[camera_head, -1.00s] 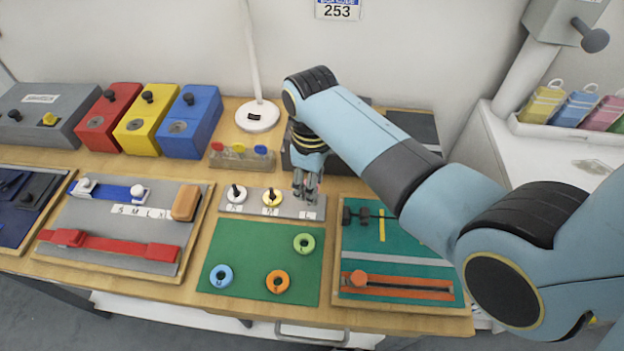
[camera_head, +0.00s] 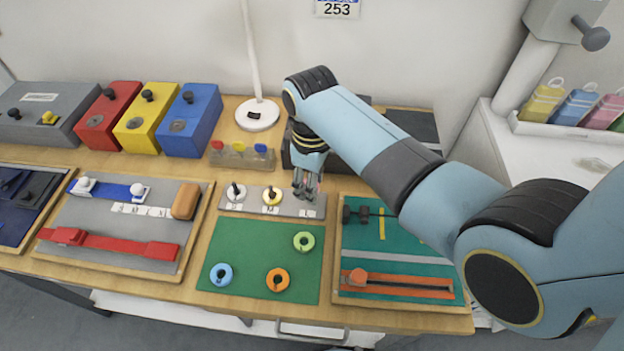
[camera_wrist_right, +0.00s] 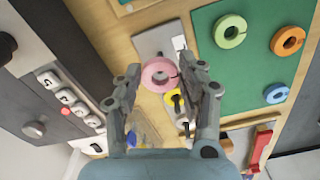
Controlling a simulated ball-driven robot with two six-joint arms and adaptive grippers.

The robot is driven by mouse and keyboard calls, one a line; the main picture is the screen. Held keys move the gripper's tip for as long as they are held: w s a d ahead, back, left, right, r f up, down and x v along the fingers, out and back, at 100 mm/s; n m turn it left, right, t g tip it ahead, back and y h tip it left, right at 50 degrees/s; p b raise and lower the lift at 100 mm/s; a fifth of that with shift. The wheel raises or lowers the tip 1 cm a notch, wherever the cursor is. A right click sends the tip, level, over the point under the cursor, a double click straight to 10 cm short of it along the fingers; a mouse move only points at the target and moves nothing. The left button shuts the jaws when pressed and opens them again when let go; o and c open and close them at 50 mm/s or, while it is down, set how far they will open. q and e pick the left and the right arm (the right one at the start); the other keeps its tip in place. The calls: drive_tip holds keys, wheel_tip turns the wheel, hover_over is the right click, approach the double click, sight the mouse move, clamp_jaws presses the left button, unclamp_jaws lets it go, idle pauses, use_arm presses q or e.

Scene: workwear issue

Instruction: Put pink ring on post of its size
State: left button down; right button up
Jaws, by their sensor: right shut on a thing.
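The pink ring (camera_wrist_right: 157,73) is between the fingers of my right gripper (camera_wrist_right: 163,82), which is shut on it; in the head view this gripper (camera_head: 306,190) is over the right end of the grey post plate (camera_head: 231,206), by the L label. The plate also shows in the wrist view (camera_wrist_right: 150,44). A white ring (camera_head: 236,191) is on the left post and a yellow ring (camera_head: 271,197) on the middle post. My left gripper is not in view.
A green mat (camera_head: 240,262) in front holds a blue ring (camera_head: 221,274), an orange ring (camera_head: 277,280) and a green ring (camera_head: 303,241). A small block with coloured knobs (camera_head: 240,157) and a lamp base (camera_head: 257,115) stand behind the plate.

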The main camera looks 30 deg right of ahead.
drive_tip(key=shift+f, duration=0.55)
idle(0.4)
drive_tip(key=o, duration=1.2)
drive_tip(key=shift+r, duration=3.5)
